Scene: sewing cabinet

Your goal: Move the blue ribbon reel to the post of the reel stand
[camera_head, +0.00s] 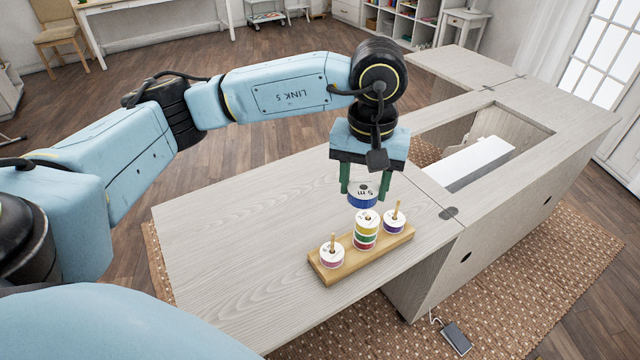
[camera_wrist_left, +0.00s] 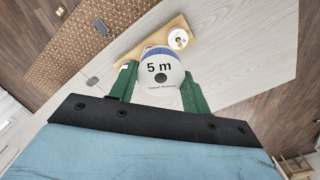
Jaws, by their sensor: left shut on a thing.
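The blue ribbon reel (camera_head: 362,201), with a white face marked "5 m", is held between the green fingers of my left gripper (camera_head: 362,188). The reel also shows in the left wrist view (camera_wrist_left: 160,70), between the fingertips of the left gripper (camera_wrist_left: 160,88). The wooden reel stand (camera_head: 343,268) lies below on the cabinet top. The held reel is above the middle stack of reels (camera_head: 366,232), which has yellow, red and green bands. In the head view I cannot tell the exact gap between them. My right gripper is not in view.
A pink-banded reel (camera_head: 332,256) sits on the stand's left post and a purple-banded reel (camera_head: 394,222) on its right post. A white sewing machine (camera_head: 468,163) sits in the cabinet opening to the right. The cabinet top (camera_head: 235,230) left of the stand is clear.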

